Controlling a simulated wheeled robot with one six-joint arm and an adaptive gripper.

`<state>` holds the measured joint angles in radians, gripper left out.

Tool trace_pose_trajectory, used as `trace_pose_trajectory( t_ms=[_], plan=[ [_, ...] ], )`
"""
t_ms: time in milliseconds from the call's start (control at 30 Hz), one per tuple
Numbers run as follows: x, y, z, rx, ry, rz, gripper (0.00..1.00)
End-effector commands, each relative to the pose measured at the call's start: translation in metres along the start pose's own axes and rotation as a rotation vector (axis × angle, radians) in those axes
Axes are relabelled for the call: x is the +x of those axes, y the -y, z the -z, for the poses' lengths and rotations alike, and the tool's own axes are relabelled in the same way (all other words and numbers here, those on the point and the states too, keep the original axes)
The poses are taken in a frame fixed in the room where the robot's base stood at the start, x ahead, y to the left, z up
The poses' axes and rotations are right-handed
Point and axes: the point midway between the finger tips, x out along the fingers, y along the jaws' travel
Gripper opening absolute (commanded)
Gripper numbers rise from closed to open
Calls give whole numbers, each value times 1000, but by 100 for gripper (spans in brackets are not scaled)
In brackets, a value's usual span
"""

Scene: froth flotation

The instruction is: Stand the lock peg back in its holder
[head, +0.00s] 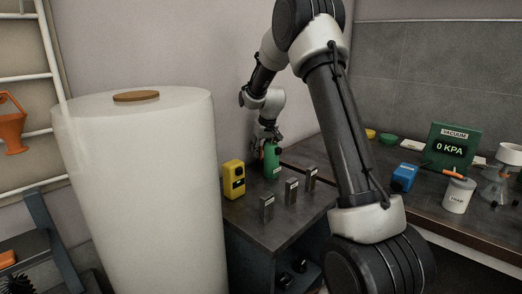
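My gripper (268,138) points down over the back of the dark side bench, at the top of a green upright body (272,162). Its fingers are small and dark here, and I cannot tell whether they are open or shut on anything. A small orange bit shows beside the fingers at left; I cannot tell what it is. I cannot make out the lock peg for certain. Several small grey upright blocks with pale labels stand on the bench, among them a front one (267,209), a middle one (291,191) and a back one (311,179). I cannot tell which thing is the holder.
A yellow device (233,180) stands left of the green body. A large white roll (140,200) rises close at left. On the right counter are a blue device (404,177), a trap jar (458,195), a flask (499,186) and a green vacuum gauge (452,147) reading 0 KPA.

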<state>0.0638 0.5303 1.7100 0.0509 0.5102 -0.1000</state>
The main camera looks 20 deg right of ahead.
Motion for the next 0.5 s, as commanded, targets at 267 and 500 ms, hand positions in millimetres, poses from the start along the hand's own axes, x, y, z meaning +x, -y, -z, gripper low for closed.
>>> trace_pose_trajectory(
  t_ms=[267,500],
  plan=[
    [-17,0,2,0,-4,0,33],
    [-71,0,2,0,-4,0,33]
  ],
)
